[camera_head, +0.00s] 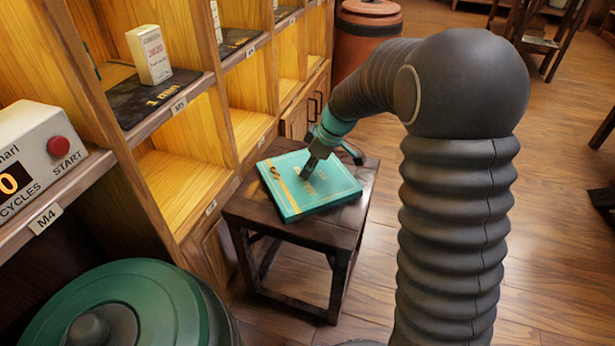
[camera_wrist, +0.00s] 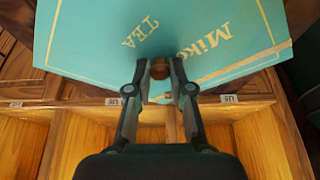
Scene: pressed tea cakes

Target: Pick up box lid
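The box lid (camera_head: 325,185) is flat, square and teal, with a gold stripe and gold lettering. It lies on a dark wooden stool, and what is under it is hidden. In the wrist view the lid (camera_wrist: 205,50) fills the upper middle, with "TEA" readable and a small round brown knob (camera_wrist: 160,68) on it. My gripper (camera_head: 308,170) points down at the middle of the lid. In the wrist view my gripper (camera_wrist: 160,75) has its fingers drawn close on both sides of the knob, seemingly shut on it.
The stool (camera_head: 293,230) stands against a wooden shelf (camera_head: 180,185) on the left. A box (camera_head: 150,55) stands on a dark mat there, and a machine with a red START button (camera_head: 58,147) is nearer. A green round lid (camera_head: 150,305) is at lower left. Open floor lies right.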

